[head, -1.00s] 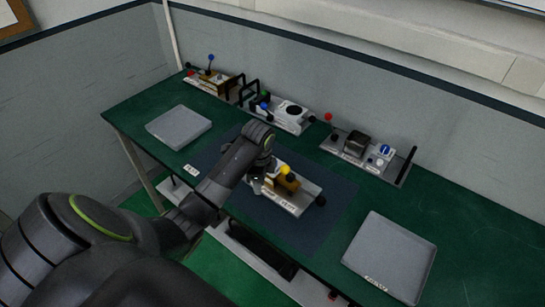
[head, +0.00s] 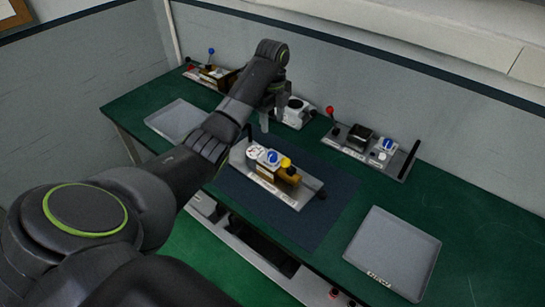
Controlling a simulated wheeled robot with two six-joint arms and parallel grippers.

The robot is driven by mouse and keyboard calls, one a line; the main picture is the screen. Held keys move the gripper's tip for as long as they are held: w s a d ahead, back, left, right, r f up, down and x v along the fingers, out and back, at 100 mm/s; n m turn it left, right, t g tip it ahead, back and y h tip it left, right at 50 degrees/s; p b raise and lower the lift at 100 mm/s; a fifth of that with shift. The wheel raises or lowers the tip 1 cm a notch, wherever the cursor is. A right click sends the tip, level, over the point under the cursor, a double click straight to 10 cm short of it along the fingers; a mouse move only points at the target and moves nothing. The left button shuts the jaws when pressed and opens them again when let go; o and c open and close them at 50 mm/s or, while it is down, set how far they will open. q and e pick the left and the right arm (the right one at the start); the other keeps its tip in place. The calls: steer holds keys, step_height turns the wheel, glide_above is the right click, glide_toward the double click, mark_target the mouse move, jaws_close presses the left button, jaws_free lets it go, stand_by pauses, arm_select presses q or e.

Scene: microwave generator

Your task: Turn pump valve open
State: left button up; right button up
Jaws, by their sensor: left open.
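A grey panel unit (head: 299,194) sits on the dark mat mid-table. It carries a blue knob (head: 272,157) on a white block, a white round dial (head: 254,152), a yellow knob (head: 286,162) and a brown block (head: 289,175). The labels are too small to read, so I cannot tell which part is the pump valve. My left gripper (head: 273,115) is open and empty, above and behind the unit, pointing down and apart from the blue knob. My arm hides part of the back row. My right gripper is not in view.
Along the back stand a left panel with a blue-ball lever (head: 211,52), a middle panel (head: 296,112) partly hidden, and a right panel (head: 351,153) with a red-ball lever and blue knob. Grey trays lie left (head: 176,121) and right (head: 393,252). The dark mat (head: 318,228) has bare room.

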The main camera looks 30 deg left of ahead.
arm_select(q)
steer(key=b, duration=0.5)
glide_above(272, 154)
step_height(272, 154, down, 6)
steer(key=shift+d+r, duration=0.1)
steer(key=shift+r, duration=0.15)
step_height(272, 154, down, 7)
steer(key=shift+r+p, duration=0.1)
steer(key=shift+p, duration=0.9)
steer(key=shift+f, duration=0.7)
